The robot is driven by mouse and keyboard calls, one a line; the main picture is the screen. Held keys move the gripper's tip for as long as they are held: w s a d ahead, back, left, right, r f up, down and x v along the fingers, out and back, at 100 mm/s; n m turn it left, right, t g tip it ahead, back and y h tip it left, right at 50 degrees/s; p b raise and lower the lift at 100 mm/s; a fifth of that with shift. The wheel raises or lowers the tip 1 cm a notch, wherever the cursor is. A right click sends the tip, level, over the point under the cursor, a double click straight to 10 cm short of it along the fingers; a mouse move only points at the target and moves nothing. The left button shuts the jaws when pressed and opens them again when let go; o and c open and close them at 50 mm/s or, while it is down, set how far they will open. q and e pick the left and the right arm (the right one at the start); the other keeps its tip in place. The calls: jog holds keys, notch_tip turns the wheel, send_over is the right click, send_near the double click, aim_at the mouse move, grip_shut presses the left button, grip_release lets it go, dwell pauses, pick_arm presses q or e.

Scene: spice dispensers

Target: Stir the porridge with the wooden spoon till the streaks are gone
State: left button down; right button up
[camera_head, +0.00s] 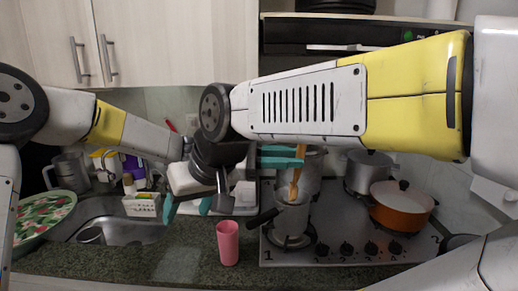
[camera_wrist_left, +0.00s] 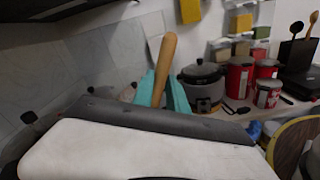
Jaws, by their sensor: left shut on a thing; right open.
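The wooden spoon (camera_head: 297,178) stands steeply in the small grey saucepan (camera_head: 291,218) on the front left burner. My left gripper (camera_head: 282,157) is shut on the spoon's upper handle, above the saucepan. The left wrist view shows the light wooden handle (camera_wrist_left: 165,62) between the teal fingers (camera_wrist_left: 160,92). The spoon's lower end is hidden inside the saucepan. The porridge and any streaks cannot be made out. My right gripper (camera_head: 188,207) is open and empty, over the counter left of the stove, with its fingers pointing down.
A pink cup (camera_head: 228,243) stands on the front counter, near the saucepan's black handle (camera_head: 262,218). An orange lidded pot (camera_head: 402,209) and a steel pot (camera_head: 368,170) stand on the right of the stove. The sink (camera_head: 110,229) is at left. My right forearm crosses above the stove.

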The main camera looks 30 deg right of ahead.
aim_at(291, 186)
pick_arm(q)
jog(key=shift+w+d+f, duration=0.45)
jog(key=shift+w+f, duration=0.25)
jog(key=shift+f, duration=1)
jog(key=shift+w+d+f, duration=0.5)
jog(key=shift+w+f, duration=0.2)
jog(key=shift+f, duration=1)
jog(key=shift+w+d+f, duration=0.45)
jog(key=shift+w+f, duration=0.25)
jog(key=shift+f, duration=1)
